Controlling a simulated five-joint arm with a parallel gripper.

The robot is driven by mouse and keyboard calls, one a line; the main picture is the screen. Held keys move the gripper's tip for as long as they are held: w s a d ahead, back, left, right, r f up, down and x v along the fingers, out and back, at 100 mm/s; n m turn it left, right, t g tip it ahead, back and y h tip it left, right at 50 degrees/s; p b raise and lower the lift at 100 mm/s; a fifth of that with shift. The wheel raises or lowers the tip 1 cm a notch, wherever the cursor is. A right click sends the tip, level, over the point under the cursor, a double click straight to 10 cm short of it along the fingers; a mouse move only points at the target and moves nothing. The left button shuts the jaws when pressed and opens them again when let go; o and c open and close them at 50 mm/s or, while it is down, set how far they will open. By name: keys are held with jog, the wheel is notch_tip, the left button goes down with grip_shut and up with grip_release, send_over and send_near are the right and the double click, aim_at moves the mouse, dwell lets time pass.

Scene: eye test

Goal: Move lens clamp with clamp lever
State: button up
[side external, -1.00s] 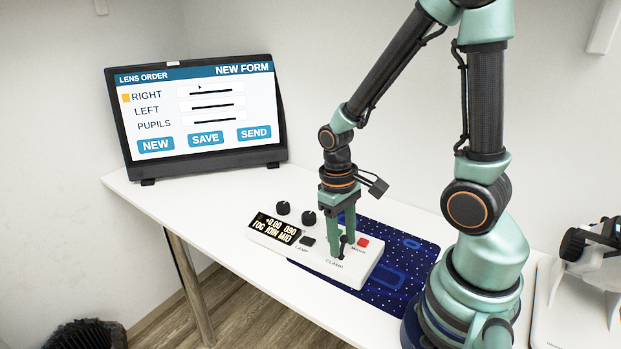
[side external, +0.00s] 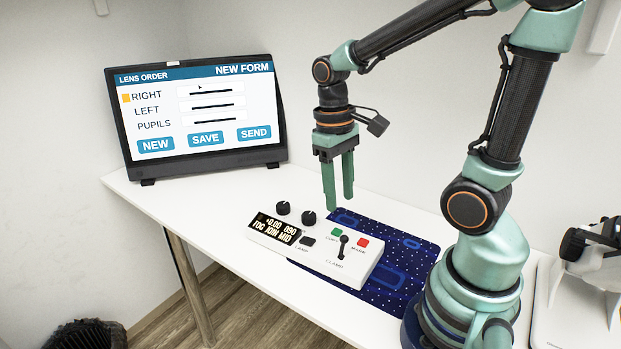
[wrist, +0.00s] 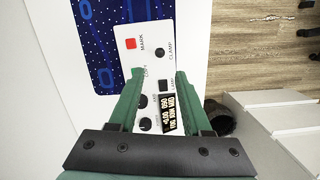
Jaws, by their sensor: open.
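The clamp lever (side external: 342,245) is a short black stick with a round knob on a white control box (side external: 363,266), by the printed word CLAMP. It stands roughly upright. In the wrist view only its round black top (wrist: 160,52) shows clearly. My gripper (side external: 340,206) has green fingers pointing down, open and empty, above the box and apart from the lever. In the wrist view the fingers (wrist: 158,74) are spread over the box, with the lever ahead of their tips. I cannot make out a lens clamp.
The box also has a green button (side external: 337,232), a red button (side external: 363,242), a black lamp button (side external: 307,241), two black knobs (side external: 309,217) and a display (side external: 275,230). A blue mat (side external: 400,262) lies beneath. A monitor (side external: 195,110) stands behind on the white table (side external: 190,205).

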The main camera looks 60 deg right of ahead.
jog(key=shift+w, duration=0.15)
jog(key=c, duration=0.5)
jog(key=w+d, duration=0.1)
jog(key=w, duration=0.1)
jog(key=w+d+r+m, duration=0.1)
jog(key=w, duration=0.1)
jog(key=w+d+m, duration=0.1)
jog(key=w, duration=0.1)
jog(key=shift+r+g, duration=0.2)
jog(key=shift+g, duration=0.2)
grip_shut()
send_near(349, 257)
jog(key=w, duration=0.1)
jog(key=w+f, duration=0.1)
jog(key=w, duration=0.1)
jog(key=w+d, duration=0.1)
jog(key=w, duration=0.1)
jog(key=shift+w+d+f, duration=0.1)
jog(key=shift+f, duration=0.2)
jog(key=shift+s+a+f, duration=0.1)
jog(key=shift+s+a, duration=0.1)
jog(key=shift+s, duration=0.4)
jog(key=shift+s+a+f, duration=0.1)
jog(key=shift+s+a, duration=0.15)
jog(key=shift+s, duration=0.35)
jog(key=shift+s+a, duration=0.25)
jog(key=shift+s, duration=0.4)
jog(key=shift+s+r, duration=0.1)
jog(key=shift+s, duration=1.75)
